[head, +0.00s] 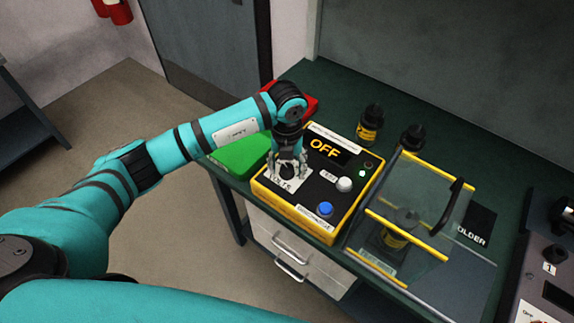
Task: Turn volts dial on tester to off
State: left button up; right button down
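The tester (322,221) is a yellow and black box on the green bench, and its display reads OFF. The volts dial (287,173) sits on a white plate marked VOLTS at the tester's left part. My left gripper (288,168) points down over the dial, with its fingers around or just above it. The fingers and wrist hide much of the dial, so its pointer and any contact cannot be made out. A white knob (344,184), a blue button (325,209) and a lit green lamp (362,174) are also on the tester. My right gripper is not in view.
A clear guarded fixture (421,200) with yellow edges and a black handle stands right of the tester. A green bin (240,154) and a red bin (305,104) lie to the left and behind. Another control box (545,285) is at far right.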

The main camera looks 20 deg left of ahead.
aim_at(287, 168)
pick_arm(q)
notch_tip(287, 168, up, 12)
dwell(0.6)
jog(key=shift+s+f, duration=0.1)
dwell(0.4)
